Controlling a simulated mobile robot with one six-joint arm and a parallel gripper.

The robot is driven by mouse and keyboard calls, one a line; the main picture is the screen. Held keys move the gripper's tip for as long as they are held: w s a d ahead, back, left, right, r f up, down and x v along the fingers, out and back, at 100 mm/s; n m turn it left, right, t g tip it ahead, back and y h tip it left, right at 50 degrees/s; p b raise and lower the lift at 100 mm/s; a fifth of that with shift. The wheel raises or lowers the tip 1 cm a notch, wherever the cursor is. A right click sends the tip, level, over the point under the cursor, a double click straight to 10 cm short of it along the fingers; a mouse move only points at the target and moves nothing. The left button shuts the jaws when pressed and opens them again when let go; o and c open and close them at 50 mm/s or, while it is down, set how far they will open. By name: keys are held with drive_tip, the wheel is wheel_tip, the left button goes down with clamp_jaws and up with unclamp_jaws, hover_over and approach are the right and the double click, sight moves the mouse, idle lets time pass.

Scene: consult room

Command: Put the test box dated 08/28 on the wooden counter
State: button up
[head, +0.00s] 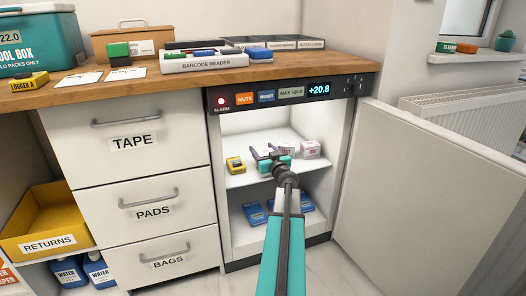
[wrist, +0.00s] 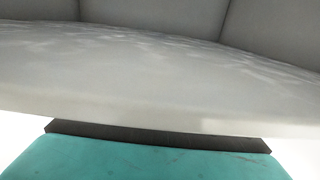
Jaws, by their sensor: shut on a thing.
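My gripper (head: 267,154) is inside the open fridge, at the upper shelf (head: 241,178). It is shut on a small lilac box (head: 266,154), mostly hidden by the jaws and wrist. Two small white boxes with pinkish marks stand just right of the gripper, a nearer-left one (head: 286,147) and a right one (head: 310,149). No date can be read on any box. The wooden counter (head: 190,82) runs above the fridge and drawers. In the wrist view a pale grey surface fills most of the picture beyond my teal gripper body (wrist: 150,160).
A yellow logger (head: 235,165) stands left of the gripper; blue packs (head: 254,213) lie on the lower shelf. The fridge door (head: 420,200) stands open at right. The counter holds a barcode reader (head: 205,62), trays (head: 265,42), stamps and a teal cool box (head: 38,42). The counter's front right is bare.

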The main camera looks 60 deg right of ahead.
drive_tip(key=o, duration=1.1)
drive_tip(key=shift+r+p, duration=0.15)
drive_tip(key=shift+p, duration=0.85)
drive_tip(key=shift+s+a, duration=0.1)
drive_tip(key=p+v, duration=0.2)
drive_tip(key=v, duration=1.1)
drive_tip(key=shift+s+a+f, duration=0.2)
drive_tip(key=shift+a+f, duration=0.05)
drive_tip(key=shift+f, duration=0.05)
drive_tip(key=shift+o, duration=0.3)
